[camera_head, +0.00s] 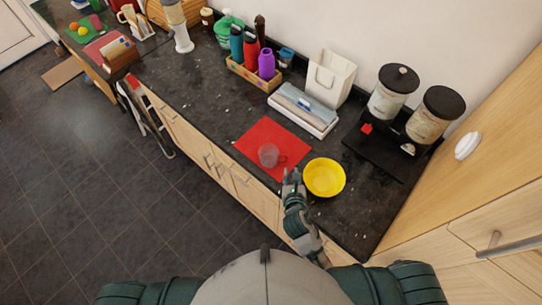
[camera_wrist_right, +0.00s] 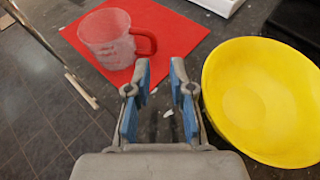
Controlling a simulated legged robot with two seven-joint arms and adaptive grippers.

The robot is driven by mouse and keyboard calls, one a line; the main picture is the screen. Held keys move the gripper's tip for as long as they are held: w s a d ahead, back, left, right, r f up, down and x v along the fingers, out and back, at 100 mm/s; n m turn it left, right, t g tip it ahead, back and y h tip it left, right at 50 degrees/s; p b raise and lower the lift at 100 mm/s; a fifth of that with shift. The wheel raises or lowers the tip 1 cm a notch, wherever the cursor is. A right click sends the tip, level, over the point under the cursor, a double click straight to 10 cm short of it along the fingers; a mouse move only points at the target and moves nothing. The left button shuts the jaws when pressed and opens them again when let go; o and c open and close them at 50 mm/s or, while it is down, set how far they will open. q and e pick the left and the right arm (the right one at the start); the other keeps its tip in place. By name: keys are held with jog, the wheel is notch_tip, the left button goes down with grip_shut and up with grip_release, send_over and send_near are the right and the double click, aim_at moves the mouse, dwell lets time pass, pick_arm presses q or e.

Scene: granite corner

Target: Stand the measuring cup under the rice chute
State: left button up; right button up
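The clear measuring cup (camera_head: 268,155) stands on a red mat (camera_head: 262,135) at the counter's front. In the right wrist view the cup (camera_wrist_right: 103,36) is upright, its red handle (camera_wrist_right: 146,42) pointing right. My right gripper (camera_head: 291,174) is just in front of the mat, near the handle side of the cup. In the right wrist view it (camera_wrist_right: 160,70) is open and empty, its fingers apart from the handle. Two dispenser canisters (camera_head: 390,95) (camera_head: 433,115) with black lids stand on a black base (camera_head: 375,150) at right. I cannot tell which chute is rice. My left gripper is not in view.
A yellow bowl (camera_head: 325,177) sits close to the right of my right gripper. Behind the mat are a flat grey-white box (camera_head: 303,108), a white bag (camera_head: 330,78) and a bottle crate (camera_head: 252,76). Bare counter lies between bowl and dispenser. A wooden cabinet (camera_head: 475,175) bounds the right.

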aim_at(273, 157)
jog(key=x, duration=0.3)
jog(key=shift+w+a+f, duration=0.15)
jog(key=shift+w+f, duration=0.05)
jog(key=shift+w, duration=0.15)
jog(key=shift+w+a, duration=0.3)
jog(key=shift+a, duration=0.05)
jog(key=x, duration=0.4)
jog(key=shift+w+f, duration=0.15)
jog(key=shift+w, duration=0.1)
jog(key=shift+w+d+f, duration=0.1)
jog(key=shift+w, duration=0.15)
jog(key=shift+s+d, duration=0.1)
jog(key=shift+d, duration=0.1)
jog(key=shift+s, duration=0.1)
grip_shut()
jog(key=shift+a, duration=0.45)
